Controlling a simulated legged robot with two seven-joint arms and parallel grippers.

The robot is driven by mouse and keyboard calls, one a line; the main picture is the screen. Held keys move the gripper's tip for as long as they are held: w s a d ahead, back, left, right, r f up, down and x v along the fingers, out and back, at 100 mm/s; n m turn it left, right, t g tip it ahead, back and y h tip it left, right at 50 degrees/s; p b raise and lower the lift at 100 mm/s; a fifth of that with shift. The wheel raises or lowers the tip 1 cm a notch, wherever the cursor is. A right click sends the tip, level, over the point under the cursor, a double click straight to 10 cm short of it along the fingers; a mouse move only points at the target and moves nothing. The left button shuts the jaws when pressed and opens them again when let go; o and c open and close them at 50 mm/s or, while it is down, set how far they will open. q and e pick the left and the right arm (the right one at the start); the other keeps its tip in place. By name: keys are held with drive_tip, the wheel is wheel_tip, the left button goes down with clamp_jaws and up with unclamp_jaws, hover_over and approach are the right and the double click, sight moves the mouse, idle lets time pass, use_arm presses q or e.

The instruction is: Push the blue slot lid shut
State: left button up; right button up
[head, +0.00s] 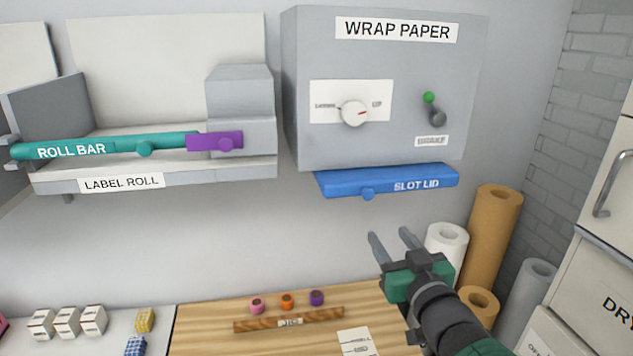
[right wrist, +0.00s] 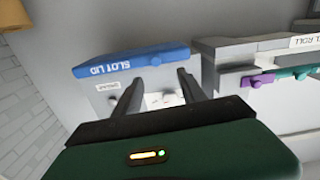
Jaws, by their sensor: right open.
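In the right wrist view the lid (right wrist: 125,62) shows upside down beyond my fingers. My right gripper (head: 392,240) is open and empty, below the lid and apart from it. Its two fingers also show in the right wrist view (right wrist: 160,95). My left gripper is not in view.
A label roll shelf (head: 220,172) with a teal roll bar (head: 120,147) and purple latch (head: 205,141) is at the left. Paper rolls (head: 492,230) stand at the right. A wooden table (head: 215,318) below holds a small rack. The wall under the box is clear.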

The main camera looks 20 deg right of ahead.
drive_tip(key=b, duration=0.2)
approach(371, 197)
drive_tip(key=shift+m, duration=0.3)
drive_tip(key=x, duration=0.4)
drive_tip(key=a+x, duration=0.1)
drive_tip(key=x, duration=0.2)
drive_tip(key=shift+w, duration=0.2)
drive_tip(key=shift+w+d+r+p, duration=0.15)
drive_tip(key=shift+w+d+p, duration=0.1)
drive_tip(key=shift+p, duration=0.15)
drive_tip(key=shift+d, duration=0.4)
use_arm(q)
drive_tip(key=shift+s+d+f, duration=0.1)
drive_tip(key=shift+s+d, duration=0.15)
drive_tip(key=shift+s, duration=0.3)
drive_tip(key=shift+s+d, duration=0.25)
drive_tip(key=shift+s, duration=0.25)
use_arm(e)
drive_tip(key=shift+w, duration=0.15)
